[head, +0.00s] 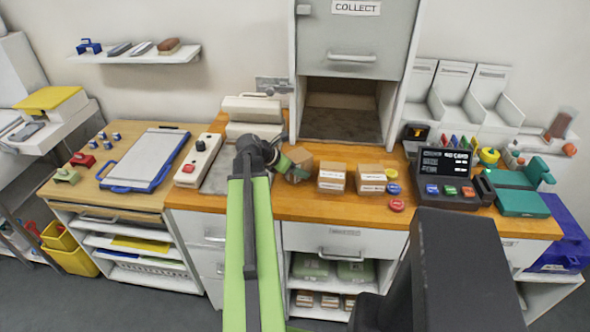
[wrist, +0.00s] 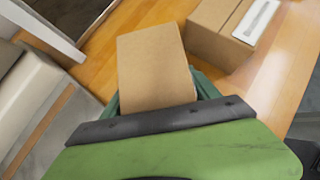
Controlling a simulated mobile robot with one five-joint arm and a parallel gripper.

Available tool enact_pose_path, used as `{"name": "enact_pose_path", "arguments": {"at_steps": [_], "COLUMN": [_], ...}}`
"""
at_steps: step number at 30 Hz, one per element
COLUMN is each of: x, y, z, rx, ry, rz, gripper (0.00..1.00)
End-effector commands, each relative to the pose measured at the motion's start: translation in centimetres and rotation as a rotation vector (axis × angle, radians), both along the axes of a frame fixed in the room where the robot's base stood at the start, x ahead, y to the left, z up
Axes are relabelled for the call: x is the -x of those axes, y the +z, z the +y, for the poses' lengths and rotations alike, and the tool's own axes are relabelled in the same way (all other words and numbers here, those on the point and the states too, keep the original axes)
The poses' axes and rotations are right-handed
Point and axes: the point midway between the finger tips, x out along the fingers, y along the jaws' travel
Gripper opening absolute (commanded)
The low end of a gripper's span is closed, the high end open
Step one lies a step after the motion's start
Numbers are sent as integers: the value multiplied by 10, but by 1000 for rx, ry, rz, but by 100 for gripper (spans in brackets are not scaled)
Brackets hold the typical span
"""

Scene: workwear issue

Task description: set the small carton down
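The small carton is a plain brown box; it fills the middle of the wrist view (wrist: 155,68) between the dark green fingers of my gripper (wrist: 158,95). The fingers lie along both its sides and look shut on it.
Two labelled cartons (head: 331,178) (head: 371,179) stand close to the right. An open compartment (head: 342,110) under the COLLECT door lies behind. A grey machine (head: 252,109) and a switch box (head: 198,160) are left. Coloured discs (head: 396,205) lie right; bare wood lies in front.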

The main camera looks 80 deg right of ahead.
Motion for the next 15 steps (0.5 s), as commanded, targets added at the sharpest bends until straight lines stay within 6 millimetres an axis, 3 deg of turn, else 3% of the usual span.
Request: {"name": "enact_pose_path", "arguments": {"at_steps": [3,11,15], "x": [0,0,-4], "y": [0,1,14], "z": [0,0,5], "rx": [0,0,0], "ry": [0,0,3], "rz": [0,0,0], "gripper": [85,85,85]}}
